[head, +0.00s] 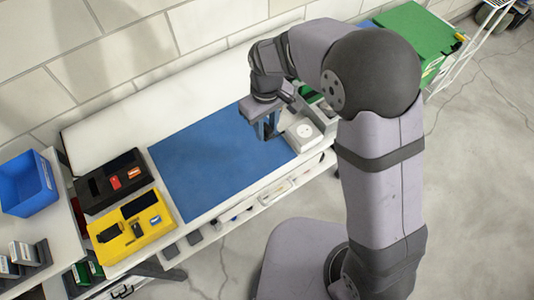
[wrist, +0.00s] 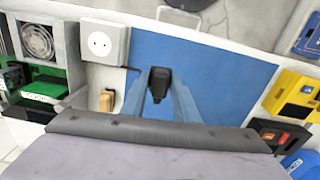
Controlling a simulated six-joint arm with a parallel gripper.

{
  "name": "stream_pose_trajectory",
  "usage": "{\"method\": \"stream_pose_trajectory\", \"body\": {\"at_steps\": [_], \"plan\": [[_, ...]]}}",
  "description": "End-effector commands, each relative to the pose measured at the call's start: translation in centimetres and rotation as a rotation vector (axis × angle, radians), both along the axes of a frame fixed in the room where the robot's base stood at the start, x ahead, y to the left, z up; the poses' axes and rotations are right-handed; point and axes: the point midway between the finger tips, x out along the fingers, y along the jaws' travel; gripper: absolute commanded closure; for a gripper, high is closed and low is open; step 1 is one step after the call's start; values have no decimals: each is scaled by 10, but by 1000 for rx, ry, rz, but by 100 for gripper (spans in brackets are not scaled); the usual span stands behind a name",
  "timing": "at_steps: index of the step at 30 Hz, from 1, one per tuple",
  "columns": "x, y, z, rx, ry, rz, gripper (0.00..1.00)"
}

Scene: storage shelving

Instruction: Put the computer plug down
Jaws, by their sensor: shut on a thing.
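The computer plug (wrist: 160,78) is a small black block in the wrist view. It sits between the two fingers of my gripper (wrist: 159,90), which is shut on it. In the head view my gripper (head: 267,130) points down over the right end of the blue mat (head: 205,165), beside a white socket box (head: 304,133). The plug cannot be made out in the head view. The mat under the plug also shows in the wrist view (wrist: 225,75). I cannot tell whether the plug touches the mat.
The socket box stands next to a grey fan unit (wrist: 38,40) and green parts (wrist: 40,90) in the wrist view. A yellow tray (head: 112,255) and a black tray (head: 90,203) stand left of the mat in the head view. Most of the mat is clear.

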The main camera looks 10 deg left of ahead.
Motion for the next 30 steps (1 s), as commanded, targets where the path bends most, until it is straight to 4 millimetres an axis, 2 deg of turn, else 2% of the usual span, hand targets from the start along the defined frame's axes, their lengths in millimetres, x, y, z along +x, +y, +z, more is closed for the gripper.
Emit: {"method": "stream_pose_trajectory", "body": {"at_steps": [10, 21, 30], "plan": [[-3, -2, -4, -2, 1, -71, 100], [-3, -3, -52, -2, 3, -69, 100], [-2, -2, -62, -1, 1, -69, 100]]}}
